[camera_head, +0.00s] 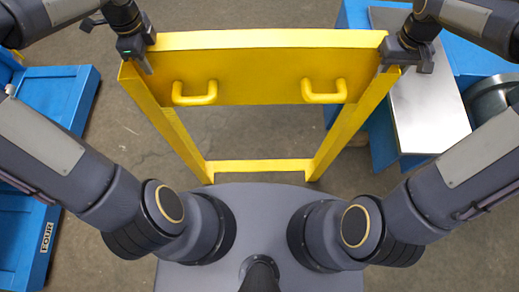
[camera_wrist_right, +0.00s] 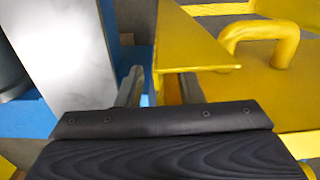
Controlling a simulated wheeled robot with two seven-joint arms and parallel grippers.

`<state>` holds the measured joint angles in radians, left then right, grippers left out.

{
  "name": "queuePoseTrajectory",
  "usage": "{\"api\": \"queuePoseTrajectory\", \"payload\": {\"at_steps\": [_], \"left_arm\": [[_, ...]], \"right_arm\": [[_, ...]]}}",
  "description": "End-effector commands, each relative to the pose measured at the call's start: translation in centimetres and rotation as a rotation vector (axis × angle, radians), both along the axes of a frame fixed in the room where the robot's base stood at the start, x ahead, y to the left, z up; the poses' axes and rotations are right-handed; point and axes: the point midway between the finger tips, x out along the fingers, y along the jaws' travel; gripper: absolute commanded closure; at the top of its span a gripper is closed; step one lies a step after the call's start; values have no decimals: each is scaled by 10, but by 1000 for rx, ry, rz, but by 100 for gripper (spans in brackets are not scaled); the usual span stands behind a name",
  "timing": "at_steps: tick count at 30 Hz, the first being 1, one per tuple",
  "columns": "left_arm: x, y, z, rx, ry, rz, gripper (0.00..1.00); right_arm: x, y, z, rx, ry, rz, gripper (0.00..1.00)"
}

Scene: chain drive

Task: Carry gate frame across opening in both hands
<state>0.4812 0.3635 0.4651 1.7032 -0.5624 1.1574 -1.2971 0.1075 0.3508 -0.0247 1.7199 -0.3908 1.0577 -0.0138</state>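The yellow gate frame (camera_head: 270,88) stands upright in front of me in the head view, with two posts, a top panel, two yellow handles (camera_head: 195,93) (camera_head: 324,92) and a low cross bar. My right gripper (camera_head: 398,66) is at the upper right corner. In the right wrist view, its fingers (camera_wrist_right: 163,88) are spread on either side of the frame's edge (camera_wrist_right: 192,45), with a gap showing beside the left finger.
A blue bench with a pale metal top (camera_head: 428,105) stands close behind the right post. A blue crate-like unit (camera_head: 25,210) marked FOUR is at the left. Bare concrete floor lies beyond and between the posts. My base is close to the low bar.

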Motion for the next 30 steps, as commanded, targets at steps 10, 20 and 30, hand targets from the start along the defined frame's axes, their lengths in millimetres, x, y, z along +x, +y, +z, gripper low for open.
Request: {"api": "queuePoseTrajectory", "payload": {"at_steps": [10,20,30], "left_arm": [[0,0,0,0,1,0,96],[0,0,0,0,0,0,100],[0,0,1,0,0,0,100]], "right_arm": [[0,0,0,0,0,0,96],[0,0,1,0,0,0,100],[0,0,1,0,0,0,100]]}}
